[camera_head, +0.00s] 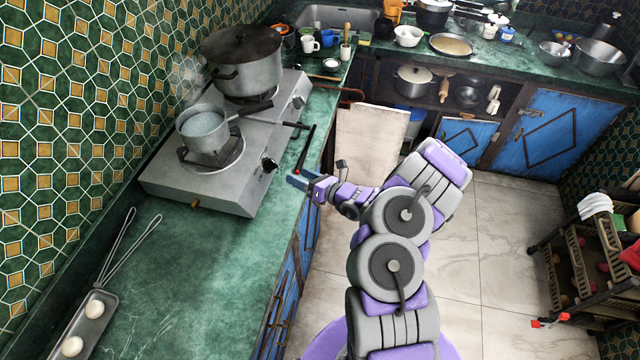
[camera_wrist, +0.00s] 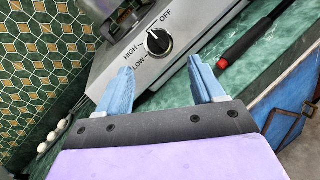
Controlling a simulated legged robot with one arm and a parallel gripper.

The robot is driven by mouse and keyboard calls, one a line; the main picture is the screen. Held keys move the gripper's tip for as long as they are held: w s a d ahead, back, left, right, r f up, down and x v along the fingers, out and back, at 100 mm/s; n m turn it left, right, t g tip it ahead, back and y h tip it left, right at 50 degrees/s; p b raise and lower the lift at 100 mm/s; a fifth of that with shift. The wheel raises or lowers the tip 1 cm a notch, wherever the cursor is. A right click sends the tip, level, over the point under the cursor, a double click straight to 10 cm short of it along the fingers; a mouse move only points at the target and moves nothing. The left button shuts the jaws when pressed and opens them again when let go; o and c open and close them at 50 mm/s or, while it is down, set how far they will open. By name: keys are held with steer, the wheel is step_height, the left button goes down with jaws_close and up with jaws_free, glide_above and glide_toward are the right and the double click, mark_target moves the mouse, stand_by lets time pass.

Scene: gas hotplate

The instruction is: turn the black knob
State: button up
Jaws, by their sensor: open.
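The black knob (camera_wrist: 158,43) is on the front panel of the gas hotplate (camera_head: 222,188), with OFF, HIGH and LOW printed around it. A pale mark on it points up and left, between HIGH and OFF. It also shows in the head view (camera_head: 269,164). My gripper (camera_wrist: 163,80) is open and empty, its blue fingers short of the knob and apart from it, with the knob seen between and beyond the tips. In the head view my gripper (camera_head: 303,181) is at the counter's front edge, just right of the knob.
A black rod with a red end (camera_wrist: 238,52) lies on the green counter (camera_wrist: 262,62) right of the fingers. A small pot (camera_head: 203,132) and a large lidded pot (camera_head: 245,72) stand on the hotplate. The small pot's handle points toward the upper right. A tray with eggs (camera_head: 82,328) is at the lower left.

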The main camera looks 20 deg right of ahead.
steer(key=v, duration=0.7)
steer(key=shift+p, duration=0.45)
steer(key=shift+s, duration=0.1)
